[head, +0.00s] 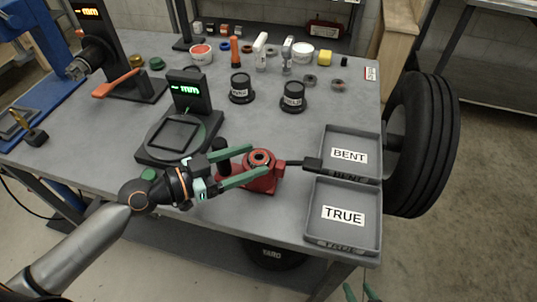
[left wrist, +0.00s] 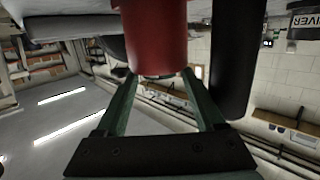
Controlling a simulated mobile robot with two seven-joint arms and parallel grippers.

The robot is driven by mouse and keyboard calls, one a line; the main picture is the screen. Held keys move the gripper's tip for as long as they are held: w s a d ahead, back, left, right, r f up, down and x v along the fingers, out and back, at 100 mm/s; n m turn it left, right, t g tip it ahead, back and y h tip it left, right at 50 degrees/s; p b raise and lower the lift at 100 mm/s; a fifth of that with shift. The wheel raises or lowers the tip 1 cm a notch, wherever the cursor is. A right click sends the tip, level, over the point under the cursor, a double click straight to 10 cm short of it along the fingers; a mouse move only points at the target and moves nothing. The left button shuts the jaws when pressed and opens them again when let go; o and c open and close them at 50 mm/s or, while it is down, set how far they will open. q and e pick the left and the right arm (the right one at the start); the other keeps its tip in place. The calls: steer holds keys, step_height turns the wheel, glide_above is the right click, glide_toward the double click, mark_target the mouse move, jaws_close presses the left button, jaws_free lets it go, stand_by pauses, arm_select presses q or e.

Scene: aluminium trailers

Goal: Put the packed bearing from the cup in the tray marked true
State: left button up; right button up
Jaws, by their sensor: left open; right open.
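I cannot tell whether a bearing is in either. The grey tray marked TRUE (head: 367,196) is at the front right and looks empty. My left gripper (head: 259,161) is open, its green fingers on either side of a red fixture (head: 262,184) with a ring-shaped part on top. In the left wrist view a red cylinder (left wrist: 158,40) lies between the fingertips. My right gripper (head: 358,291) is open at the bottom edge, mostly out of view.
The tray marked BENT (head: 368,136) adjoins behind TRUE. A dark handle (head: 300,163) reaches from the red fixture towards the trays. A gauge with a green display (head: 190,92) stands left of the cups. Small parts and tubs line the back. A tyre (head: 425,145) stands right of the bench.

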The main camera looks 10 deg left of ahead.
arm_select(q)
steer(key=shift+w+d, duration=0.1)
steer(key=shift+d, duration=0.05)
jaws_close()
stand_by(0.6)
